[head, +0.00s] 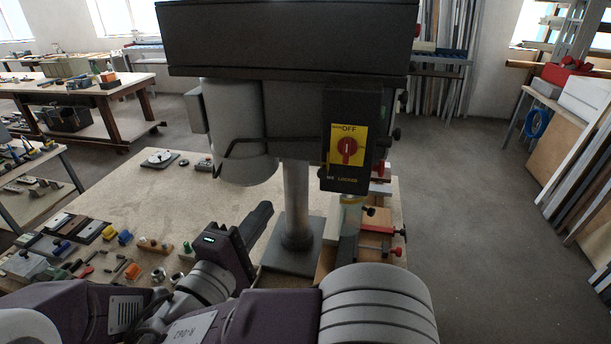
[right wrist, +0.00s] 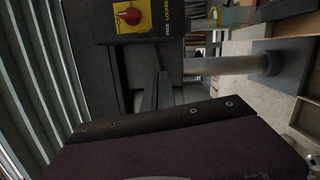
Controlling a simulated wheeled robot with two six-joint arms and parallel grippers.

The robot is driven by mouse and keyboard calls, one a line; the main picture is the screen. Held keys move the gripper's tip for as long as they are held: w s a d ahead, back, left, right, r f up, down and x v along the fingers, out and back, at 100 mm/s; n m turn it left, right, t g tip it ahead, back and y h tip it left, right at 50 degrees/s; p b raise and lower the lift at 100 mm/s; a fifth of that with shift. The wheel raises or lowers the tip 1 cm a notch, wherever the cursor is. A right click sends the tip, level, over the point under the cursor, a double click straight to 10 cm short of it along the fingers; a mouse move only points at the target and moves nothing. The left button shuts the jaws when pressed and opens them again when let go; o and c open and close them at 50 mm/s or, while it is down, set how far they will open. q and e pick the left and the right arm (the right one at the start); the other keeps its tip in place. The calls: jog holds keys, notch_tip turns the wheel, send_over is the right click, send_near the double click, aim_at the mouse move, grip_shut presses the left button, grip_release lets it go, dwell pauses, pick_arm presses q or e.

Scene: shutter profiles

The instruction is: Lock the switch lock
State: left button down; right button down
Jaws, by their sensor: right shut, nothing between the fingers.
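The switch box (head: 360,110) is a dark housing on the drill press head, with a red rotary knob (head: 347,151) on a yellow plate marked OFF. The knob's grip bar stands upright. A small label below the plate appears to read FREE and LOCKED; the lock part itself is too small to tell. In the right wrist view the red knob (right wrist: 132,16) shows at the top, turned sideways. My right gripper (head: 265,209) is shut and empty, left of the press column and below the switch, apart from it. Its shut fingers (right wrist: 160,78) also show in the right wrist view. My left gripper is not in view.
The drill press column (head: 297,200) stands on the wooden bench (head: 200,212). Small tools and parts (head: 125,238) lie at the bench's left. Open floor is to the right.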

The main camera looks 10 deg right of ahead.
aim_at(324, 164)
jog(key=w+d+r+p, duration=0.1)
jog(key=w+d+p, duration=0.1)
jog(key=w+d, duration=0.5)
jog(key=shift+w+d+p, duration=0.15)
jog(key=shift+d+p, duration=0.2)
jog(key=shift+d, duration=0.75)
